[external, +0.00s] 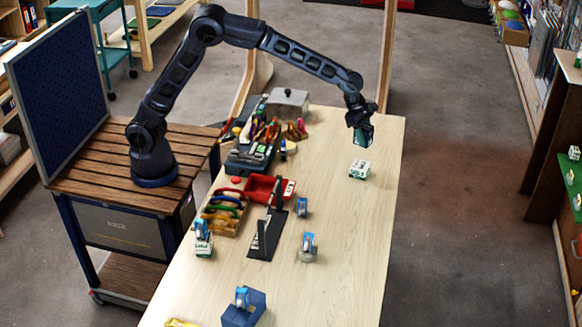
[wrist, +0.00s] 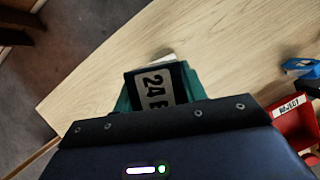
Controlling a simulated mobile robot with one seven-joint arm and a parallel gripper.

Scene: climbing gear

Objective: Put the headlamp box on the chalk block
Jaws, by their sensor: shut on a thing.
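My gripper (external: 358,116) is shut on a dark teal box, which I take to be the headlamp box (external: 364,134). In the wrist view the headlamp box (wrist: 157,88) shows a dark face with a pale label reading "24" and a partly hidden letter. The gripper holds it above the table. A small white block with green print, apparently the chalk block (external: 360,169), lies on the table just below the held box, apart from it. In the wrist view only a pale sliver shows past the headlamp box, perhaps the chalk block (wrist: 163,57).
The wooden table (external: 350,230) is clear around the white block. To its left are a red bin (external: 263,188), a tray of colourful gear (external: 223,210), a black stand (external: 267,238) and small blue-topped items. A grey lidded box (external: 287,103) stands at the back.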

